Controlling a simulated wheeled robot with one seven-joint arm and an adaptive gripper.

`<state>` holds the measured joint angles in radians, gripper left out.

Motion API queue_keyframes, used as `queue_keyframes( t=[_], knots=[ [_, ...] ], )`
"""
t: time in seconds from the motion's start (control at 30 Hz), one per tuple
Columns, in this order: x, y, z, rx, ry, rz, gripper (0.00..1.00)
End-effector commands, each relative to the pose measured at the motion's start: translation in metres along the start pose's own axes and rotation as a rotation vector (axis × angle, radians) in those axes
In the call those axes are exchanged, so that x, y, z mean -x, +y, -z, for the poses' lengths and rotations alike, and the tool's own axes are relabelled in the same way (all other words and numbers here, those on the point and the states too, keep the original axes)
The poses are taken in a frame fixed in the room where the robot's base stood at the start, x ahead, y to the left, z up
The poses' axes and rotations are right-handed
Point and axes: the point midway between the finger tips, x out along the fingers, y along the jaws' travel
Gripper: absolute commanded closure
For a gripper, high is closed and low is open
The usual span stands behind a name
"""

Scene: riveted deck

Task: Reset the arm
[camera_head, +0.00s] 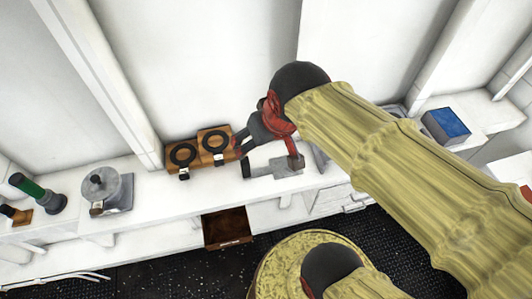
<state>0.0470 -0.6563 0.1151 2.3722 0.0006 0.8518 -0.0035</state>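My arm, in a yellow sleeve with dark joints and red parts, reaches from the lower right across the head view. My gripper (241,143) is at its end, low over the white counter (150,205). It is close to the right side of two brown blocks with black rings, the left one (183,155) and the right one (214,146). I cannot tell if it touches the right block. Its fingers are small and partly overlapped, so their opening is unclear. Nothing is clearly held.
A grey object (272,166) lies just below my gripper. An open brown drawer (227,228) juts out below the counter. A grey lidded device (106,190) and a green cylinder (30,188) stand left. A blue-topped box (446,124) stands right, beyond my arm. A white wall rises behind.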

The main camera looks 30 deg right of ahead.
Motion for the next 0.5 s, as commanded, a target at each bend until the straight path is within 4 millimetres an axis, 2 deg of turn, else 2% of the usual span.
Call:
queue_keyframes(
  t=[0.03, 0.1, 0.2, 0.5],
  knots=[
    [0.01, -0.005, -0.014, 0.015, 0.016, 0.008, 0.25],
    [0.018, -0.009, -0.028, 0.028, 0.027, 0.015, 0.25],
    [0.023, -0.012, -0.039, 0.037, 0.033, 0.02, 0.25],
    [0.023, -0.013, -0.042, 0.039, 0.032, 0.021, 0.25]
  ],
)
